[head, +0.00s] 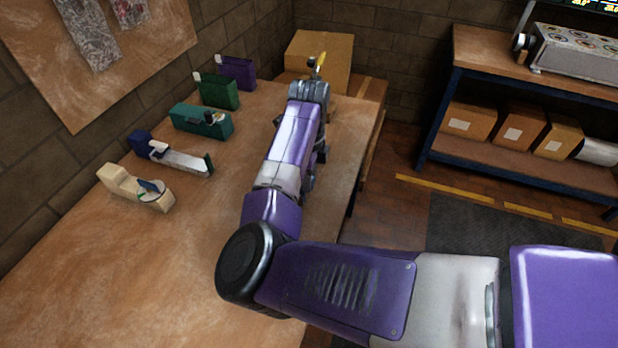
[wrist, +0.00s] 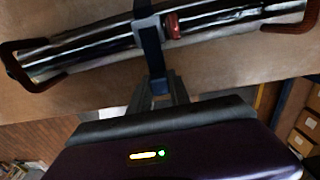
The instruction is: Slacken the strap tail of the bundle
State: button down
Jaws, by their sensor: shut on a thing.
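The bundle (wrist: 85,48) shows in the wrist view as long dark, shiny rods lying across the top, with a dark red-brown bracket (wrist: 22,75) around its left end and another at its right end. A grey clasp and a small red piece (wrist: 173,25) sit near its middle. The dark strap tail (wrist: 152,50) hangs from the clasp towards me, with a blue end. My gripper (wrist: 163,90) is shut on the strap tail near that end. In the head view my arm reaches over the far part of the bench, and I cannot make out the bundle or strap there.
A cardboard box (head: 318,55) stands behind. A shelf (head: 500,155) stands right. The front bench is clear.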

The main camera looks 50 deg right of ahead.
jog(key=shift+w+a+b, duration=0.25)
jog(key=shift+w+a, duration=0.05)
jog(key=shift+w, duration=0.4)
jog(key=shift+w+a+b, duration=0.25)
jog(key=shift+w, duration=0.4)
jog(key=c, duration=1.2)
grip_release()
jog(key=shift+r, duration=0.15)
notch_tip(320, 180, up, 8)
jog(key=b, duration=0.1)
jog(key=shift+f, duration=0.2)
